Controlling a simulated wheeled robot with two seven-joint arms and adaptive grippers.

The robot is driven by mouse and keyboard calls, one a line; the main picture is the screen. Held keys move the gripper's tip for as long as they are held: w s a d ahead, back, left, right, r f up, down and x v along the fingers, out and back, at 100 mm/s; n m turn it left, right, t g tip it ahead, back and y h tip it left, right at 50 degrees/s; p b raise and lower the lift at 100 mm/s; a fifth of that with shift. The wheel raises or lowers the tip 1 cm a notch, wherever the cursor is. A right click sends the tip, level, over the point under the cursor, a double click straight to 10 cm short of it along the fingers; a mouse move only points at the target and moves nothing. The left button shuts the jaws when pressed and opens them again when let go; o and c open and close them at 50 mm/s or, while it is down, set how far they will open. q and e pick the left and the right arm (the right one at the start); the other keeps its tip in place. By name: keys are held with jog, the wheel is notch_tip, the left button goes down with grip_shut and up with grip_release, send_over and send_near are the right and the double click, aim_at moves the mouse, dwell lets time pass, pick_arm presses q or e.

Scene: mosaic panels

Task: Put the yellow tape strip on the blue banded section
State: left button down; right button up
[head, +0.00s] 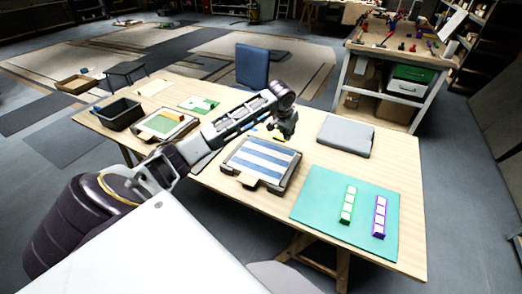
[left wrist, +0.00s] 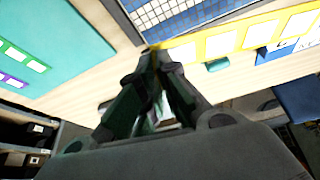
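The yellow tape strip (left wrist: 232,41) has white squares and runs right from the fingertips in the left wrist view. A small yellow part of it (head: 277,137) shows below the fingers in the head view. My left gripper (head: 284,128) is shut on one end of it, above the table beyond the striped panel. The fingers also show in the left wrist view (left wrist: 152,62). The blue banded section (head: 262,160) is a blue and white striped panel in a dark frame; its grid surface shows in the left wrist view (left wrist: 195,14). My right gripper is not in view.
A teal mat (head: 318,193) holds a green strip (head: 348,204) and a purple strip (head: 379,216). A grey closed case (head: 345,135) lies at the back right.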

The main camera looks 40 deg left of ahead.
pick_arm(q)
jog(key=shift+n+y, duration=0.3)
jog(key=shift+n, duration=0.7)
jog(key=shift+s, duration=0.1)
jog(key=shift+f, duration=2.55)
jog(key=shift+f, duration=2.5)
jog(key=shift+f+p, duration=0.15)
jog(key=shift+p, duration=0.15)
jog(key=c, duration=1.6)
grip_release()
jog(key=shift+c, duration=0.2)
